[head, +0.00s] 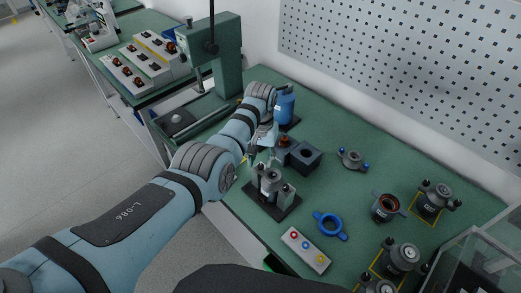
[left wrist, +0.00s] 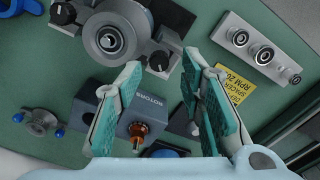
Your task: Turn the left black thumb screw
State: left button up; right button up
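A grey stator (head: 270,181) sits in a dark fixture on the green table; it also shows at the top of the left wrist view (left wrist: 110,40). The left black thumb screw (left wrist: 158,61) is at the fixture's right side in the left wrist view. The other black thumb screw (left wrist: 62,13) is at the upper left there. My left gripper (head: 254,156) is just beyond the fixture in the head view. Its two green-padded fingers (left wrist: 165,85) are spread wide and empty, with the left screw ahead between them, apart from both. My right gripper is in neither view.
The rotor block (head: 304,157), labelled ROTORS, stands close behind the fixture, near the fingers. A blue cylinder (head: 284,107) stands farther back. A blue ring (head: 330,225) and a button box (head: 306,250) lie to the right. The table's middle right has free room.

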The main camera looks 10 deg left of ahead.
aim_at(260, 165)
pick_arm(q)
notch_tip(260, 165, up, 6)
jog(key=shift+s+f, duration=0.1)
jog(key=shift+w+r, duration=0.25)
jog(key=shift+r, duration=0.15)
notch_tip(260, 165, up, 5)
jog(key=m, duration=1.5)
jog(key=f+b, duration=0.1)
jog(key=f, duration=0.3)
jog(key=f+b, duration=0.1)
jog(key=f, duration=0.4)
jog(key=f+b, duration=0.1)
jog(key=f, duration=0.4)
jog(key=shift+s, duration=0.3)
